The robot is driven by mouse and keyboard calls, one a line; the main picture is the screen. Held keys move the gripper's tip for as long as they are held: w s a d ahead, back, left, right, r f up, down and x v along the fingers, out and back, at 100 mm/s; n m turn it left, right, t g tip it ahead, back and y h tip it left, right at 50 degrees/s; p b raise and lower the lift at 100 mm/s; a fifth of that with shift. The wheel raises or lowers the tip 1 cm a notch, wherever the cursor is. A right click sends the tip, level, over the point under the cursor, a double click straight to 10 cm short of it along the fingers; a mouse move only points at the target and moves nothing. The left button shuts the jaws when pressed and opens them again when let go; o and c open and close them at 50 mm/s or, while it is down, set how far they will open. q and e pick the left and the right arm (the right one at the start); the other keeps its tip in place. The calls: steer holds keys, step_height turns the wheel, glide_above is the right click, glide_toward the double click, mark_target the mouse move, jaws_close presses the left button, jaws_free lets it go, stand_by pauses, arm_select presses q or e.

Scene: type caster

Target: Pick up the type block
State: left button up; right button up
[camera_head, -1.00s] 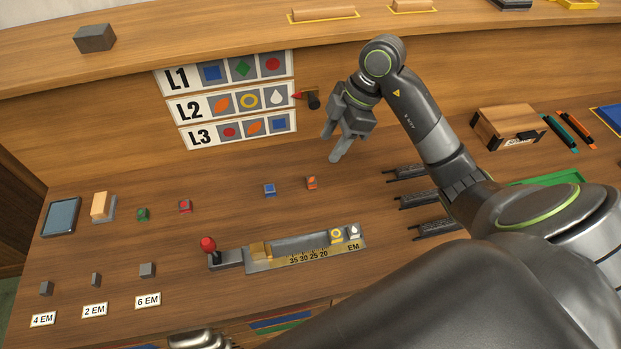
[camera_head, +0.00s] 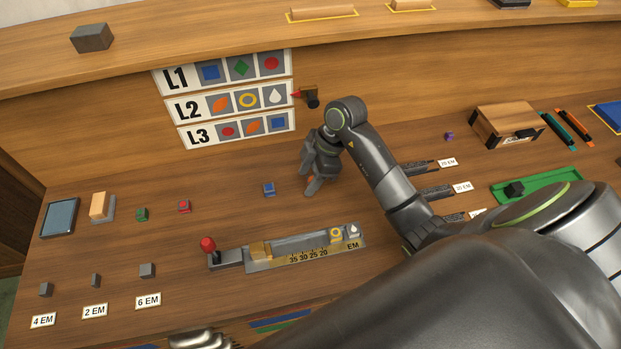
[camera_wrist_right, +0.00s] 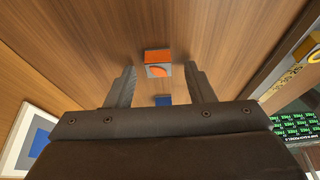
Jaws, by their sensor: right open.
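The orange type block (camera_wrist_right: 158,63) with an orange leaf face lies on the table between and just beyond my right gripper's fingertips in the right wrist view. My right gripper (camera_wrist_right: 157,72) is open and empty. In the head view the right gripper (camera_head: 314,188) is low over the table and mostly covers this block. A blue type block (camera_head: 269,188) sits to its left, and it also shows in the wrist view (camera_wrist_right: 163,100). A red block (camera_head: 184,206) and a green block (camera_head: 142,214) lie farther left.
The composing stick (camera_head: 300,262) holds a yellow-ring block (camera_head: 336,235) and a white-drop block (camera_head: 354,231). Its red-knobbed lever (camera_head: 208,245) stands at the left. Sign rows L1 to L3 (camera_head: 228,100) are on the back wall. Grey spacers (camera_head: 147,270) lie front left.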

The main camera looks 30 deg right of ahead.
mark_target(309, 178)
jaws_close()
stand_by(0.3)
steer(key=shift+r, duration=0.1)
steer(key=shift+w+r, duration=0.1)
steer(key=shift+r, duration=0.25)
step_height(309, 178, up, 3)
steer(key=shift+r+b, duration=0.15)
steer(key=shift+b, duration=0.2)
steer(key=shift+r+b, duration=0.3)
steer(key=shift+r, duration=0.65)
